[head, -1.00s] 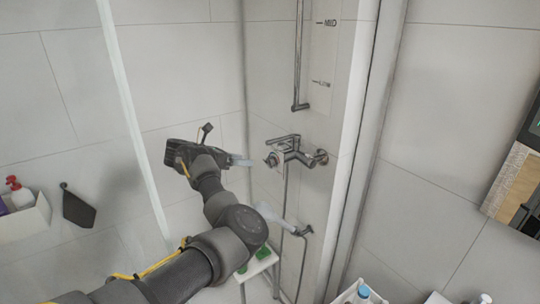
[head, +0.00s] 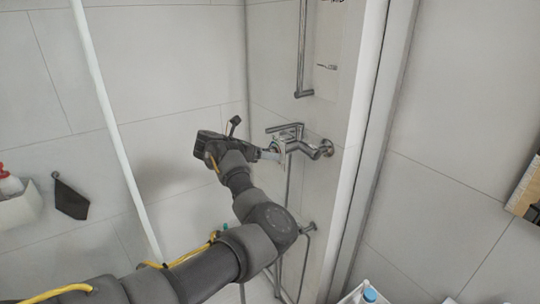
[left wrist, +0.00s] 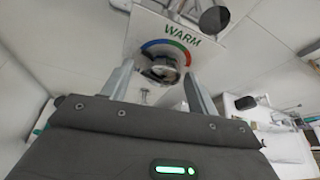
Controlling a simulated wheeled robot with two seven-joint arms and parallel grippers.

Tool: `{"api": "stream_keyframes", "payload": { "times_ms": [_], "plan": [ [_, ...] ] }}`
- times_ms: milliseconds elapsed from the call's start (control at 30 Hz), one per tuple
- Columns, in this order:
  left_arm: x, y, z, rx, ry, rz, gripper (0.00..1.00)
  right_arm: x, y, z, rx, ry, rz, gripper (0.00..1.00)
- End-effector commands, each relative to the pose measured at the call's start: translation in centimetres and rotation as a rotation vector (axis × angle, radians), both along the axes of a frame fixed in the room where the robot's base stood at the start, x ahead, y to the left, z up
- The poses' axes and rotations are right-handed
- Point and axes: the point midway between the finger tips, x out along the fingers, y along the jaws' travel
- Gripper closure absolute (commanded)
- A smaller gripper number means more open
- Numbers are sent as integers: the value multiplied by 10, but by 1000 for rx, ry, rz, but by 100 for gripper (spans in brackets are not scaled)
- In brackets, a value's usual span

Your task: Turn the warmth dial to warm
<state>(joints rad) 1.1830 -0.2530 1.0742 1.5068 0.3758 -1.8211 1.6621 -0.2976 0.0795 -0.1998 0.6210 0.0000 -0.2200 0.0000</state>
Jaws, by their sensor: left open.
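The warmth dial (left wrist: 160,66) is a round dark and metallic knob in the left wrist view. It sits below a white plate (left wrist: 150,31) printed with WARM and a blue, red and green arc. Its exact setting is hard to read. In the head view the chrome mixer tap (head: 311,148) that carries it sticks out from the wall. My left gripper (left wrist: 157,70) is open, its two fingers pointing at the dial, one on either side in the picture. Whether they touch it cannot be told. In the head view its fingertips (head: 272,155) are at the tap's left end. My right gripper is out of view.
A chrome rail (head: 302,50) rises above the tap. A white vertical post (head: 108,130) stands left of my arm. A dark pouch (head: 70,200) and a white shelf (head: 18,207) are on the left wall. A blue-capped bottle (head: 369,295) is at the bottom.

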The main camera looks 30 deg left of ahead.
Motion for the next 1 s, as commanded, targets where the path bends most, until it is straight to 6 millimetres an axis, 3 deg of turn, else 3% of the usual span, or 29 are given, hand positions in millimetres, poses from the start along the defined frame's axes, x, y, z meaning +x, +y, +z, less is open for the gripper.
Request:
{"api": "stream_keyframes", "payload": {
  "times_ms": [200, 533, 1000],
  "plan": [
    [2, -4, 0, 0, 0, -5, 44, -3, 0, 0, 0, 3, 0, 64],
    [1, -2, 0, 0, 0, -2, 86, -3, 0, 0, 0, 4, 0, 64],
    [0, -1, -2, 115, -67, 1, 86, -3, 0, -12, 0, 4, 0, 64]
  ]
}}
